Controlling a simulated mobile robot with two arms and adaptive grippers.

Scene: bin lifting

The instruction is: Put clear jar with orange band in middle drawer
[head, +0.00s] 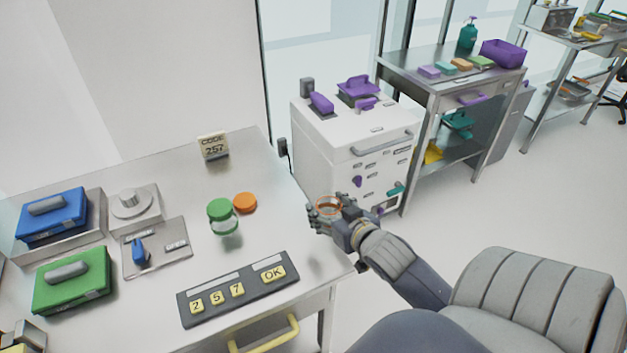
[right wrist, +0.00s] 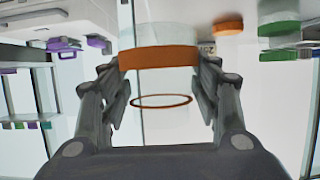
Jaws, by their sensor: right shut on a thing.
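The clear jar with the orange band (head: 329,204) is in my right gripper (head: 326,213), held in the air just past the table's right edge. In the right wrist view the fingers are on both sides of the jar (right wrist: 158,52), and its orange band faces the camera. A thin orange ring shows below the band there. A white drawer cabinet (head: 328,150) stands behind my right gripper, with a long grey handle near its top. Its front looks closed; my gripper and arm hide its lower part, so I cannot single out the middle drawer. My left gripper is out of view.
A green-lidded jar (head: 222,215) and an orange lid (head: 245,203) are on the steel table (head: 270,160). A keypad (head: 240,289) lies at the table's front. Purple tools (head: 321,102) sit on the cabinet. A steel shelf table (head: 430,72) stands right of it.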

